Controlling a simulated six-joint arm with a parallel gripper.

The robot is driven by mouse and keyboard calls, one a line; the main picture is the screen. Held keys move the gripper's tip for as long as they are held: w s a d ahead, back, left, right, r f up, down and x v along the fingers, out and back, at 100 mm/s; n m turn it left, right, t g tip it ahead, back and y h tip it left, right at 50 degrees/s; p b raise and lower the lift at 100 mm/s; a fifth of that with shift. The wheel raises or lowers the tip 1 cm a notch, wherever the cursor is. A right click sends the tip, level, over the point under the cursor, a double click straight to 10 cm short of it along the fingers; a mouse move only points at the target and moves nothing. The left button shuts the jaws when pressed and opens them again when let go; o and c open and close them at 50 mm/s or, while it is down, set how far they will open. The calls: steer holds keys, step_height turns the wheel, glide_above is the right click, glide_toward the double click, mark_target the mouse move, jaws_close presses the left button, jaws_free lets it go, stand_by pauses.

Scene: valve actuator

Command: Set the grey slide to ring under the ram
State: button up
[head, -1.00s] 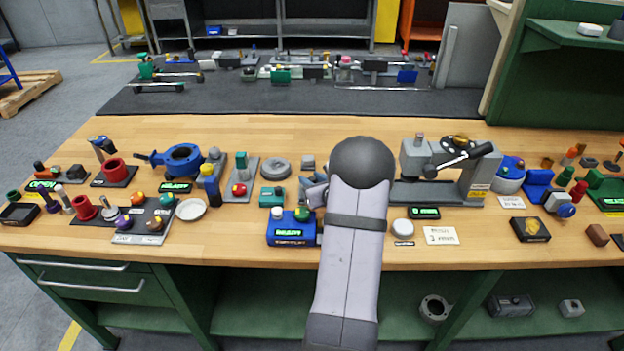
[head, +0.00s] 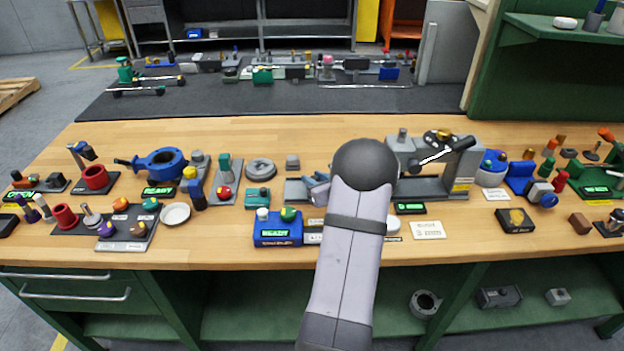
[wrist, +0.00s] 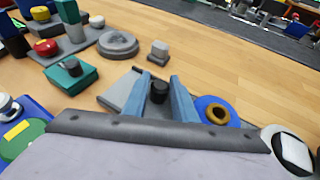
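A grey plate with a black knob (wrist: 159,90), which looks like the grey slide (wrist: 122,90), lies ahead of my gripper in the wrist view. My gripper's two blue fingers (wrist: 163,82) stand apart on either side of the knob. I cannot tell whether both touch it. A blue round holder with a bronze ring (wrist: 216,112) is just right of the fingers. In the head view, the grey slide (head: 296,191) shows left of my gripper (head: 317,188), and my arm hides its middle. The grey press (head: 462,172) stands to the right; its ram is not clearly visible.
A white round piece (wrist: 290,150) is at the wrist view's right edge.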

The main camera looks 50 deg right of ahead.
stand_by(0.3)
step_height(320, 180, up, 10)
steer(key=shift+r+b, duration=0.1)
steer(key=shift+b, duration=0.4)
